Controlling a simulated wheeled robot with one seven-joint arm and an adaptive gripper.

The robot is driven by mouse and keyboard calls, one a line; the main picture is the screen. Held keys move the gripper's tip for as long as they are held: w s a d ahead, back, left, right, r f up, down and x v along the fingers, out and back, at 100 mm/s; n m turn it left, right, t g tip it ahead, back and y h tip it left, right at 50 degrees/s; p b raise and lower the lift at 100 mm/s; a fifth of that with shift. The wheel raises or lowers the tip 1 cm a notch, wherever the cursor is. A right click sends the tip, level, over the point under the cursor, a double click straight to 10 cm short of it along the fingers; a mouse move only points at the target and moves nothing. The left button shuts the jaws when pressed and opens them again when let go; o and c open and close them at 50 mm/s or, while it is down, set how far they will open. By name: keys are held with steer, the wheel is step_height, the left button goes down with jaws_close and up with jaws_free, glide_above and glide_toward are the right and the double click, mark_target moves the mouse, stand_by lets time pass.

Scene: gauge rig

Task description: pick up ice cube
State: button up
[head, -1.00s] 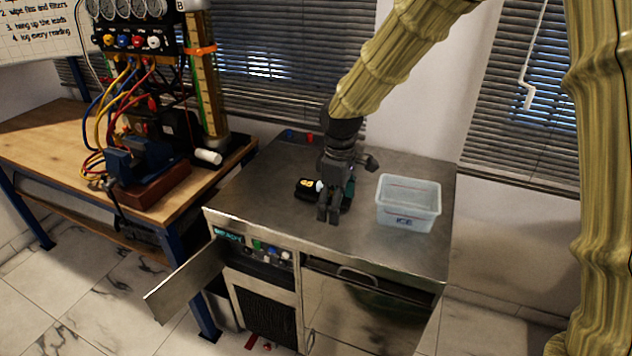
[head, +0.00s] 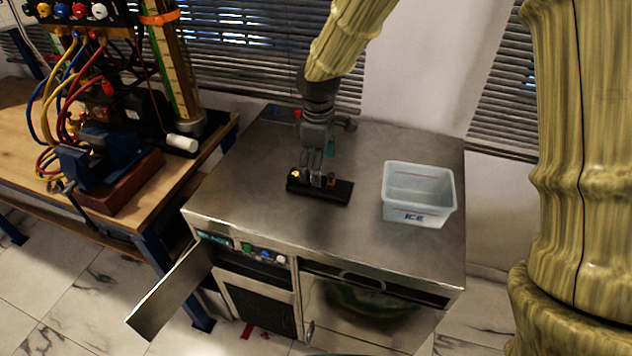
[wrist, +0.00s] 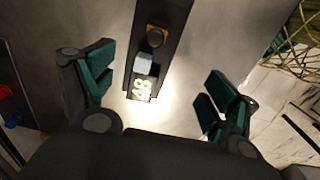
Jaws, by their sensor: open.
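The ice cube (wrist: 144,64) is a small pale bluish block on a narrow black tray (wrist: 150,18), between a dark knob-like piece and a "48" label in the wrist view. My gripper (wrist: 160,68) is open, with one green-padded finger on each side of the tray and apart from the cube. In the head view my gripper (head: 317,178) points down over the black tray (head: 342,192) on the metal counter. I cannot make out the cube there; the fingers seem to hide it.
A translucent bin marked ICE (head: 418,195) stands right of the tray on the metal counter (head: 270,215). An open cabinet door (head: 170,290) juts out at lower left. A wooden bench (head: 180,180) with a vise and cables is at left. The counter's front is clear.

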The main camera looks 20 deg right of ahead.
steer(key=w+f, duration=0.2)
steer(key=f, duration=0.1)
steer(key=shift+w, duration=0.2)
steer(key=shift+s+f+p, duration=0.15)
steer(key=shift+f+p, duration=0.15)
steer(key=shift+f, duration=0.65)
steer(key=shift+s+f+p, duration=0.1)
steer(key=shift+f+p, duration=0.15)
steer(key=shift+f, duration=0.7)
steer(key=shift+w+f, duration=0.15)
steer(key=shift+f, duration=0.1)
steer(key=shift+s+r, duration=0.2)
steer(key=shift+s, duration=0.05)
steer(key=shift+c, duration=0.3)
steer(key=shift+w+f, duration=0.1)
steer(key=shift+f, duration=0.05)
steer(key=c, duration=0.6)
jaws_close()
steer(key=shift+w, duration=0.1)
